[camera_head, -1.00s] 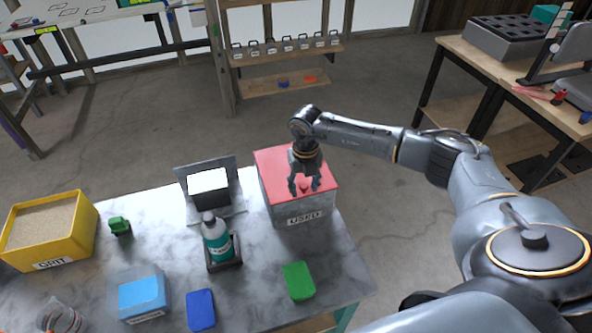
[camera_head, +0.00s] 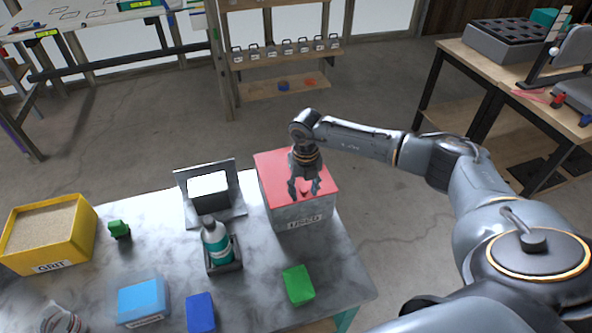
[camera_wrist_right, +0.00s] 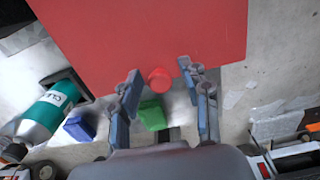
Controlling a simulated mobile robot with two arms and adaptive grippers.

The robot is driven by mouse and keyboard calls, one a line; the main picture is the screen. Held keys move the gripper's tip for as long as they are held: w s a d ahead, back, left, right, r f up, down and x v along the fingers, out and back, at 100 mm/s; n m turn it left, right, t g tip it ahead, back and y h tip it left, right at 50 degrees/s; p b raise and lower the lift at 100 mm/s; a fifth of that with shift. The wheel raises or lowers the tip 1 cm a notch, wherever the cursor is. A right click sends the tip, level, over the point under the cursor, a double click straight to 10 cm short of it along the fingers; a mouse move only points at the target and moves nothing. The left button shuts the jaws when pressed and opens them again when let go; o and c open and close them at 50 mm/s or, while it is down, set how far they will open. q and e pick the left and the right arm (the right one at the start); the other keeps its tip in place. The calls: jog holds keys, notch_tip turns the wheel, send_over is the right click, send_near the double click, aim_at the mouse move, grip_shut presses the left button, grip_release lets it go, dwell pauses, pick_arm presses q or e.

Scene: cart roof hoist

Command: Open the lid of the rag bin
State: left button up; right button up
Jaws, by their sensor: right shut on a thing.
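The rag bin (camera_head: 302,220) is a grey box labelled USED near the back right of the marble-topped table. Its flat red lid (camera_head: 275,160) lies shut on top. A small red knob stands on the lid near its front edge and also shows in the right wrist view (camera_wrist_right: 160,80). My right gripper (camera_head: 304,190) reaches down from above at the lid's front, its two fingers on either side of the knob, shut on it. My left gripper is not in view.
A green block (camera_head: 298,285) lies in front of the bin. A yellow GRIT bin (camera_head: 75,240) is at far left. Floor behind the bin is open.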

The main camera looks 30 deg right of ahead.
jog(key=shift+s+a+f, duration=0.1)
jog(key=shift+s+f, duration=0.2)
jog(key=shift+f, duration=0.1)
jog(key=shift+w+r+p, duration=0.2)
jog(key=shift+r+p, duration=0.1)
jog(key=shift+r, duration=0.15)
jog(key=shift+c, duration=0.4)
jog(key=shift+w+r+p, duration=0.3)
jog(key=shift+r, duration=0.25)
jog(key=c, duration=0.4)
jog(key=shift+w+d+r+p, duration=0.15)
jog(key=shift+r+p, duration=0.1)
jog(key=shift+r, duration=0.3)
jog(key=shift+w+r+p, duration=0.15)
jog(key=shift+r+p, duration=0.05)
jog(key=shift+r, duration=0.4)
jog(key=shift+w+d+r+p, duration=0.15)
jog(key=shift+r+p, duration=0.1)
jog(key=shift+r, duration=0.4)
jog(key=w+r, duration=0.1)
jog(key=w+r+p, duration=0.1)
jog(key=r, duration=0.3)
jog(key=shift+w+d, duration=0.3)
jog(key=shift+w, duration=0.1)
